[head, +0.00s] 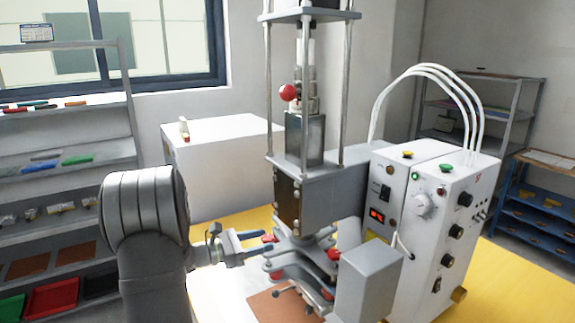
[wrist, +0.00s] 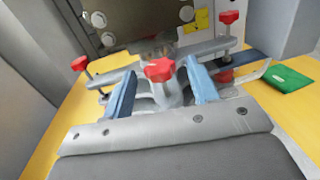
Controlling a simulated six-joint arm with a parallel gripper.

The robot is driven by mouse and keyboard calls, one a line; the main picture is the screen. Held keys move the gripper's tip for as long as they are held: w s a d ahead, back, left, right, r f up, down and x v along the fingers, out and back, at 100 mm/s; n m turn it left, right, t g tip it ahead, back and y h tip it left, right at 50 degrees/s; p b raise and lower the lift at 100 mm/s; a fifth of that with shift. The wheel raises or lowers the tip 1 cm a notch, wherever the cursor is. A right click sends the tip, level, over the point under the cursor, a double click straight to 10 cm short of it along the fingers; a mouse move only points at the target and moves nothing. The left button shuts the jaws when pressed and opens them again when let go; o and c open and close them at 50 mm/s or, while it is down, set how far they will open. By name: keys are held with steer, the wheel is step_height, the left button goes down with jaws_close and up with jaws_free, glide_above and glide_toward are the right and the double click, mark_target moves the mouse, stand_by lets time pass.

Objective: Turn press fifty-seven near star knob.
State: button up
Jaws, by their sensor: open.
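A press with a grey clamp fixture (head: 300,258) stands on the yellow table; no number on it is legible. A red star knob (wrist: 160,70) shows in the wrist view, with a grey stem below it. My gripper (wrist: 161,78) is open, with one blue finger on each side of this knob and gaps visible beside it. In the head view my gripper (head: 253,243) reaches in from the left, its tips close to a red knob (head: 268,238) on the fixture. I cannot tell whether either finger touches the knob.
Other red knobs flank the fixture at left (wrist: 80,63) and right (wrist: 228,17). A white control box (head: 440,215) with cables stands right of the press, and a white cabinet (head: 222,160) behind it. A green piece (wrist: 288,79) lies at right in the wrist view.

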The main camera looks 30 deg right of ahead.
steer(key=w+a, duration=0.2)
steer(key=a, duration=1)
steer(key=s+d+r+m+g+y, duration=0.2)
steer(key=s+d+r+m+y, duration=0.35)
steer(key=r+m+y, duration=0.4)
step_height(320, 180, up, 16)
steer(key=s+m+t+y, duration=0.2)
steer(key=m+t+y, duration=0.2)
steer(key=m+t, duration=0.3)
steer(key=x, duration=1.1)
steer(key=v, duration=1.1)
steer(key=s+d+r+m+g, duration=0.1)
steer(key=s+d+m+g, duration=0.1)
steer(key=s+d, duration=0.5)
steer(key=shift+s+d+r+y, duration=0.15)
steer(key=shift+d+y, duration=0.2)
steer(key=shift+d, duration=0.1)
steer(key=shift+m, duration=0.25)
